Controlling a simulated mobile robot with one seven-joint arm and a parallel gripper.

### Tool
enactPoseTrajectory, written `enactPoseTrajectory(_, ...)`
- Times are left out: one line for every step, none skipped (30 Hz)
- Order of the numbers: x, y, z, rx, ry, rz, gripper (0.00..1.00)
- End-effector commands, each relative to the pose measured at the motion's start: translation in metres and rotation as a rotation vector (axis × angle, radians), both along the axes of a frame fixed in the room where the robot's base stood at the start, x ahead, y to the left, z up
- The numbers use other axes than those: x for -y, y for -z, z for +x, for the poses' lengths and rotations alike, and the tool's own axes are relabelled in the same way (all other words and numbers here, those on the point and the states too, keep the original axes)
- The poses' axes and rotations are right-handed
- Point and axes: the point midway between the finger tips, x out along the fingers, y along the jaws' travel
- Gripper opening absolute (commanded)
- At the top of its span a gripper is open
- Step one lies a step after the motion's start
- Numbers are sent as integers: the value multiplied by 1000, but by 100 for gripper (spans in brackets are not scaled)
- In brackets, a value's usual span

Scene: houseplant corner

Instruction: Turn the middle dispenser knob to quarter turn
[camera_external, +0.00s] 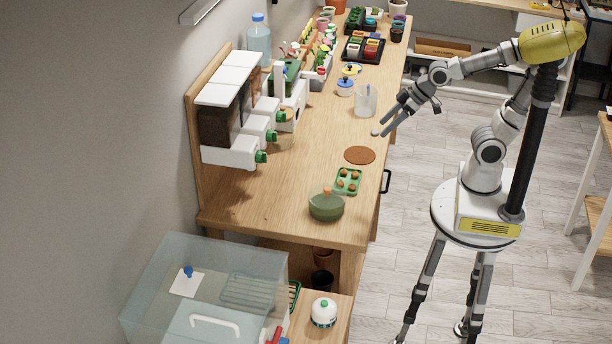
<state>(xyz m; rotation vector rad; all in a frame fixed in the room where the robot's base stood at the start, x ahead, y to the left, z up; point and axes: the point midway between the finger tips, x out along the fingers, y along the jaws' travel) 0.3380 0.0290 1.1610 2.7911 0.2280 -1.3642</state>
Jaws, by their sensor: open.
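The dispenser (228,110) stands against the wall at the left back of the wooden bench, with white lids and dark contents in its bins. Green knobs stick out from its white spouts towards the bench. The middle knob (271,136) sits between the nearest knob (261,157) and the farthest knob (281,116). Its exact turn is too small to tell. My gripper (382,125) is open and empty over the right edge of the bench, well apart from the knobs. Its fingers point down and left.
A clear beaker (366,101), a brown disc (360,155), a green tray (348,181) with small brown pots and a green jar (326,203) stand on the bench (318,130). Bare wood lies between the knobs and my gripper. A tall bottle (258,42) stands behind the dispenser.

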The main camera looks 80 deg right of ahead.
Motion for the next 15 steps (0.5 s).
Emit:
enactPoseTrajectory(-7,12,16,20,-21,0,77)
enactPoseTrajectory(-9,16,26,42,-28,-2,77)
enactPoseTrajectory(-13,22,38,70,-38,-6,77)
enactPoseTrajectory(-15,27,47,93,-44,-12,77)
enactPoseTrajectory(-17,32,56,114,-48,-20,77)
enactPoseTrajectory(-19,38,67,142,-52,-33,77)
enactPoseTrajectory(-21,43,76,165,-57,-45,77)
enactPoseTrajectory(-22,48,83,186,-59,-59,77)
enactPoseTrajectory(-23,55,93,215,-62,-81,77)
enactPoseTrajectory(-24,60,100,237,-65,-98,77)
enactPoseTrajectory(-24,65,106,259,-65,-118,77)
enactPoseTrajectory(-24,72,114,289,-68,-149,77)
enactPoseTrajectory(-24,77,120,311,-69,-173,77)
enactPoseTrajectory(-24,81,125,334,-70,-199,77)
enactPoseTrajectory(-24,87,132,364,-73,-238,77)
